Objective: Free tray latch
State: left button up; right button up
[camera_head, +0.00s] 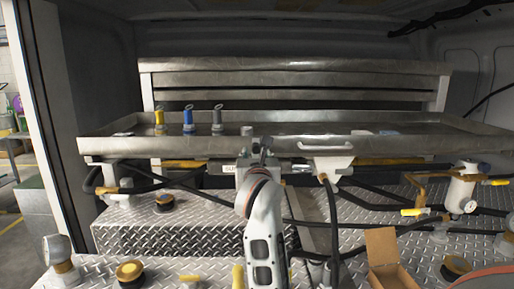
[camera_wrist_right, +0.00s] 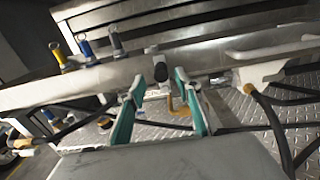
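The wide metal tray (camera_head: 420,143) spans the head view, and its front wall crosses the right wrist view (camera_wrist_right: 215,52). My right gripper (camera_head: 258,150) is at the middle of the tray's front edge and covers most of that fitting in the head view. In the right wrist view, its two teal-padded fingers (camera_wrist_right: 158,92) are spread apart, with the fitting ahead between them. I cannot tell whether they touch it. My left gripper is out of view.
A white handle (camera_head: 325,147) is on the tray front, right of my gripper. Yellow, blue and grey nozzles (camera_head: 188,121) stand on the tray at left. Black hoses (camera_head: 333,215) hang below. An open cardboard box (camera_head: 382,250) stands on the diamond plate at lower right.

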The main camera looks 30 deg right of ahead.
aim_at(256, 150)
jog(key=shift+p+x, duration=0.4)
jog(key=shift+x, duration=2.35)
jog(key=shift+d, duration=0.1)
jog(key=shift+s, duration=0.1)
grip_shut()
